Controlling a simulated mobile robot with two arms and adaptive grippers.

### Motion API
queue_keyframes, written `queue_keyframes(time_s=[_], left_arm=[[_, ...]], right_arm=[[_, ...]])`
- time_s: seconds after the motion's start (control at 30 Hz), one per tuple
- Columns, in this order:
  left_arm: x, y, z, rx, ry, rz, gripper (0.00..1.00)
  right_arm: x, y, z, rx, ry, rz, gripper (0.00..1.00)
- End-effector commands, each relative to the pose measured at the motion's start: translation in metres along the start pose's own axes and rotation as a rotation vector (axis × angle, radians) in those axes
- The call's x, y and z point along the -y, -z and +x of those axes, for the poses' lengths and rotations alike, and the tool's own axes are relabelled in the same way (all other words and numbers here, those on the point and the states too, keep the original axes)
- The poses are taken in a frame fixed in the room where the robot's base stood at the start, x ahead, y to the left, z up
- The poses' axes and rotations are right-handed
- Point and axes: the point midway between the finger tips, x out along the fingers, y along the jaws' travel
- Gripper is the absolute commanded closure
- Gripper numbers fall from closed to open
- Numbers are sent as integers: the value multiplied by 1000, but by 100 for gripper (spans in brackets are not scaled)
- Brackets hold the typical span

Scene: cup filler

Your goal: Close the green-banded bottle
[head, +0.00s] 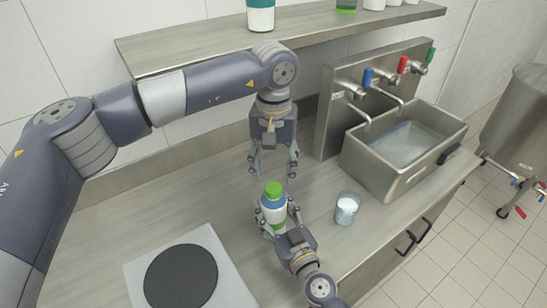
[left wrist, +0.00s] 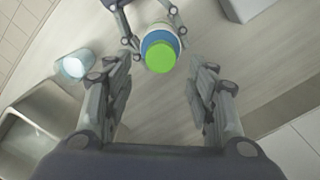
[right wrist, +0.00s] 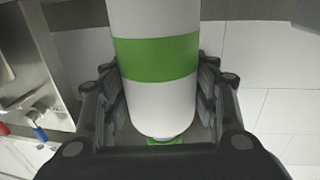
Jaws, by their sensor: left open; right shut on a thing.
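The green-banded bottle (head: 273,213) stands upright over the counter, white with a green band low down and a blue part near the top. A green cap (head: 273,188) sits on top of it; I cannot tell how tight it is. My right gripper (head: 279,213) is shut around the bottle's body, and the green band also shows in the right wrist view (right wrist: 155,58). My left gripper (head: 274,172) points down, open and empty, just above the cap. In the left wrist view the cap (left wrist: 160,57) lies between and beyond its fingers.
A glass with white contents (head: 346,210) stands right of the bottle. A steel sink (head: 400,175) with taps is at the right. A dark round hotplate (head: 181,276) is at the front left. A shelf (head: 205,42) with bottles hangs behind.

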Motion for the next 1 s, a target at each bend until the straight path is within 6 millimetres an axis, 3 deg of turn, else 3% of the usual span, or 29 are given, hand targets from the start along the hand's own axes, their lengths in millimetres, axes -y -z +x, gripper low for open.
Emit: queue_keyframes(time_s=[1.0], left_arm=[[0, 0, -15, -1, 0, -1727, 48]], right_arm=[[0, -2, -1, 4, 1, -1, 100]])
